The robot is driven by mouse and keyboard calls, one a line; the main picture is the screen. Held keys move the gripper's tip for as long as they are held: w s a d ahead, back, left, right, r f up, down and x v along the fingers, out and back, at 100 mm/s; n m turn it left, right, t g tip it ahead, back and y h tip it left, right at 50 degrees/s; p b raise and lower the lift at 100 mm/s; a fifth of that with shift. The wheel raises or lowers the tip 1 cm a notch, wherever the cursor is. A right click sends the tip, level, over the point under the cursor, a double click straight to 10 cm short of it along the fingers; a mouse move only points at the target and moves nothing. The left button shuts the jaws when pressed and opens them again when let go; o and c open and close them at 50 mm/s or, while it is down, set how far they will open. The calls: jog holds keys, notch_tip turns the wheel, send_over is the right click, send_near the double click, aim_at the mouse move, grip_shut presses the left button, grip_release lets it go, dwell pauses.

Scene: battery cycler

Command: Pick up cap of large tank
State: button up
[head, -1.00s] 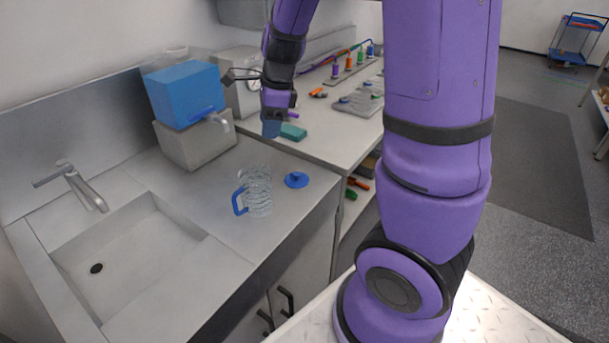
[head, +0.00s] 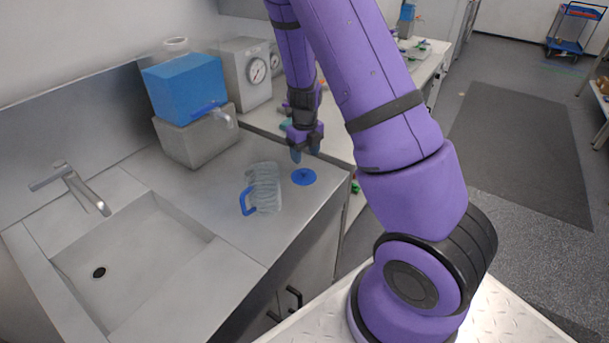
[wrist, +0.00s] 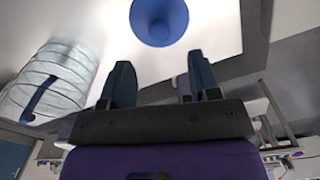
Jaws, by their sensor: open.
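A round blue cap with a raised middle (head: 303,177) lies on the steel counter near its right edge. It also shows at the top of the wrist view (wrist: 158,20). My gripper (head: 306,153) points down just above and behind the cap, apart from it. In the wrist view my gripper (wrist: 162,80) has its two dark fingers spread, with nothing between them. The large blue tank (head: 183,90) stands on a grey block at the back, with an uncovered-looking pale neck (head: 176,45) on top.
A clear ribbed jug with a blue handle (head: 264,188) stands left of the cap and also shows in the wrist view (wrist: 50,85). A sink (head: 135,250) is at the left. A grey box with a gauge (head: 243,72) stands behind.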

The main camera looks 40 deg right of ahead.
aim_at(304, 170)
jog(key=shift+w+f, duration=0.15)
jog(key=shift+f, duration=1.45)
jog(key=shift+w+f, duration=0.1)
jog(key=shift+f, duration=1.5)
jog(key=shift+c, duration=0.4)
jog(key=c, duration=0.9)
